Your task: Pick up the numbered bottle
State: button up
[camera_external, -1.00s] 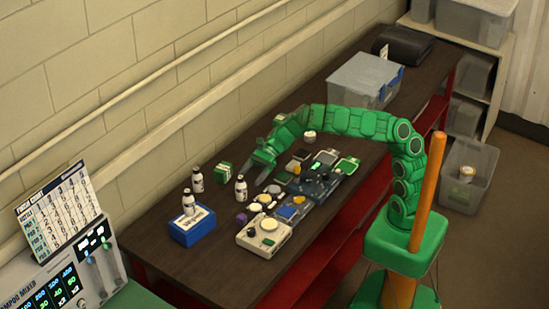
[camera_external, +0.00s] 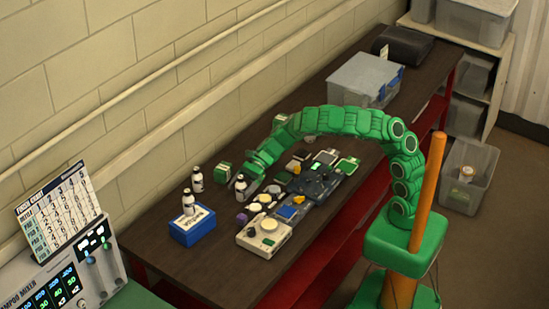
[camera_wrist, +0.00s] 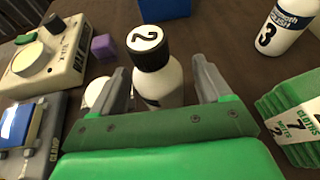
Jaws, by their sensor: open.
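A white bottle with a black cap marked 2 (camera_wrist: 150,55) stands upright between the two fingers of my gripper (camera_wrist: 163,76) in the wrist view. The fingers are open, one on each side, with visible gaps to the bottle; its lower part is hidden by my gripper. In the external view the same bottle (camera_external: 240,189) stands at the tip of my gripper (camera_external: 247,180). Another white bottle marked 3 (camera_wrist: 286,28) stands at the upper right of the wrist view, and on the table (camera_external: 197,181) near the wall.
A purple cube (camera_wrist: 103,46) and a beige device (camera_wrist: 75,62) are on the left, with a blue-topped clamp device (camera_wrist: 18,125). Bare tabletop (camera_external: 165,262) lies at the front left.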

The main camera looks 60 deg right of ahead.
jog(key=c, duration=1.1)
jog(key=shift+r, duration=0.15)
jog(key=shift+c, duration=0.2)
